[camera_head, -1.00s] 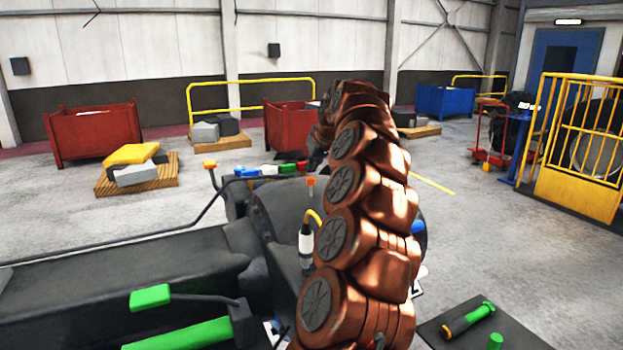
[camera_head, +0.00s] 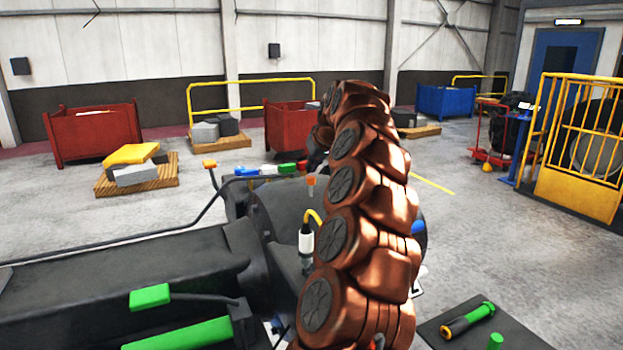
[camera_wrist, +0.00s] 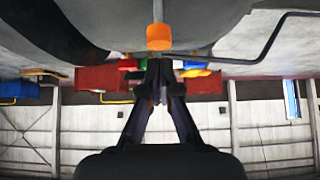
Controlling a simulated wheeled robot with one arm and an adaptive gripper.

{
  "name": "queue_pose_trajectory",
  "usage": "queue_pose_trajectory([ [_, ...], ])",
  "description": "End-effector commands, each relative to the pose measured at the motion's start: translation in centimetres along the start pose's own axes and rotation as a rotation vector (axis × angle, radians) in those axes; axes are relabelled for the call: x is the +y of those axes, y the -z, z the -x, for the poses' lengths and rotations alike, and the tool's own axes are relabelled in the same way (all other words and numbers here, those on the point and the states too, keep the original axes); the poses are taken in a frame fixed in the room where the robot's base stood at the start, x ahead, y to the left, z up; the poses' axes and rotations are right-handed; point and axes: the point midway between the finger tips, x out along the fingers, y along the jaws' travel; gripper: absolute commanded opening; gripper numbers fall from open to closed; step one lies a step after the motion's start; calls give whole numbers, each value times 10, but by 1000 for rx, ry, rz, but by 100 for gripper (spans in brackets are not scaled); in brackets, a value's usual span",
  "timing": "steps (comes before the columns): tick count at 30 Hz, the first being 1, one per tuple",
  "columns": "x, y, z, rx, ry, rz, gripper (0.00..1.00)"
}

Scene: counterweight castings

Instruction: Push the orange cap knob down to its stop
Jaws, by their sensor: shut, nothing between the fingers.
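The orange cap knob (camera_head: 311,181) stands upright on a thin stem on the dark machine, just left of my arm in the head view. In the wrist view, which appears upside down, the orange cap knob (camera_wrist: 159,37) is large and central, with its stem running to the top edge. My gripper (camera_wrist: 159,78) is shut and empty, its fingertips lined up with the knob and apart from it in the picture. In the head view my gripper (camera_head: 316,157) is dark, small and partly hidden by my arm, above the knob. I cannot tell the exact gap.
A bent black lever with an orange end (camera_head: 209,163) rises at the left. A green-handled tool (camera_head: 467,319) lies on a dark surface at right.

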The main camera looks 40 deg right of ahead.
Motion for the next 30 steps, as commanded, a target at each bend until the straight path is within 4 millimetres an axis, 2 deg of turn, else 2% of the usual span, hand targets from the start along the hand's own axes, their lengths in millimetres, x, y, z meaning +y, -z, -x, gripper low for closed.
queue_pose_trajectory([
  [30,0,-17,-20,-1,0,0,0],
])
